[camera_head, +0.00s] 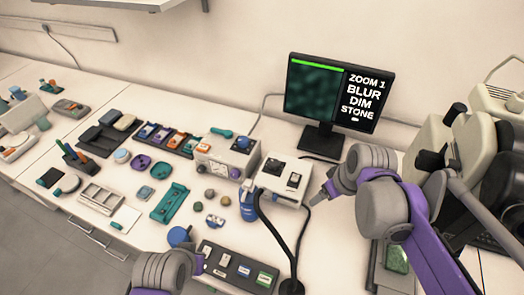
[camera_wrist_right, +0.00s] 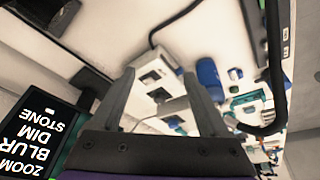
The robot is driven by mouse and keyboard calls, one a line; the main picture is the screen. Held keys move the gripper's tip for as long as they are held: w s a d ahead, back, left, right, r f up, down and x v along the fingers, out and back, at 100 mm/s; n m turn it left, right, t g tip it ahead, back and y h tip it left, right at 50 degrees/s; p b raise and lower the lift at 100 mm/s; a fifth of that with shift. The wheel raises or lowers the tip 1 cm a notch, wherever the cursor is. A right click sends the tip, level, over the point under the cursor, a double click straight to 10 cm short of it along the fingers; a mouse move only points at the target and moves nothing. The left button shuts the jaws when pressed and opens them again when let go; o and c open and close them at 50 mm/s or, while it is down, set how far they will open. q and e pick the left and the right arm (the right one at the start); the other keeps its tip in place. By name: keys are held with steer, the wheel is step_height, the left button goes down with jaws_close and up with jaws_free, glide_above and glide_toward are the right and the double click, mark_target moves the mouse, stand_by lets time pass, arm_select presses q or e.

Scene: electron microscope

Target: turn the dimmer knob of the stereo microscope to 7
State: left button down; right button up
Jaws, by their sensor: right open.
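The stereo microscope (camera_head: 450,150) stands at the right, partly hidden by my right arm. I cannot pick out its dimmer knob or read a setting. A white control box (camera_head: 283,182) with dark panels on top stands left of my right gripper (camera_head: 322,196). In the right wrist view my right gripper (camera_wrist_right: 160,76) is open and empty, with a white box (camera_wrist_right: 152,66) showing between and beyond its fingers. The monitor (camera_head: 338,92) reads ZOOM 1, BLUR, DIM, STONE. My left arm shows at the bottom; its fingertips are not clear.
A grey instrument (camera_head: 222,158) with a blue knob stands left of the control box. A dark tray (camera_head: 238,268) lies in front. Small trays and parts crowd the left bench.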

steer(key=w+a+r+n, duration=0.2)
steer(key=w+n, duration=0.1)
steer(key=w, duration=0.3)
steer(key=n+g+y, duration=0.3)
steer(key=n, duration=0.6)
glide_toward(275, 162)
steer(key=x, duration=0.9)
steer(key=shift+s+r, duration=0.1)
steer(key=shift+m, duration=0.3)
jaws_close()
